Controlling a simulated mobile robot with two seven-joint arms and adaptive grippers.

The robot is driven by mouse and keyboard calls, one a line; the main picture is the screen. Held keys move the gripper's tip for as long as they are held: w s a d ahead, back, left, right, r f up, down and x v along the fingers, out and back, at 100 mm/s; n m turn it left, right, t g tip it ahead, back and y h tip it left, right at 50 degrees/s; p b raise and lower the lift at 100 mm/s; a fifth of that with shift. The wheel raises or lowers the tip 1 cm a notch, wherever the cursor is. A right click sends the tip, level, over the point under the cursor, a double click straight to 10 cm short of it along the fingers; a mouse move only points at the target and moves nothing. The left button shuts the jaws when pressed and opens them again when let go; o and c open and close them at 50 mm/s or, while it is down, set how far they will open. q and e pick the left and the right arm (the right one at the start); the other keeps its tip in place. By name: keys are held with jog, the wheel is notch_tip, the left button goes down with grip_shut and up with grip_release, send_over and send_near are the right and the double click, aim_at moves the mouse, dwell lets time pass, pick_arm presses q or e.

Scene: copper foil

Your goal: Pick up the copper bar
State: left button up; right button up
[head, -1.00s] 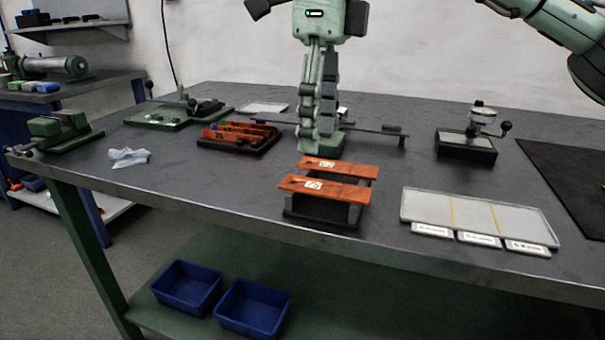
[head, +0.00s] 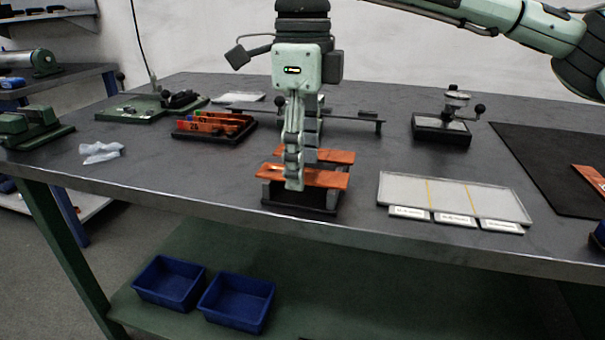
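Two orange-brown copper bars lie side by side across a small dark stand (head: 298,208) near the front of the bench. The front copper bar (head: 325,179) is partly covered by my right gripper (head: 293,183), and so is the rear copper bar (head: 338,157). My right gripper points down, its fingertips at the front bar, left of its middle. The fingers are seen edge-on and overlap, so I cannot tell whether they are open, shut, or touching the bar. My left gripper is not in view.
A black rack (head: 232,136) with several copper pieces stands at the left rear. A grey tray (head: 455,195) with labels lies to the right. A gauge on a black block (head: 442,128) stands behind it. A black mat (head: 540,165) fills the far right, with another orange bar (head: 588,177).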

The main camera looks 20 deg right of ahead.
jog(key=c, duration=1.2)
jog(key=shift+r, duration=0.15)
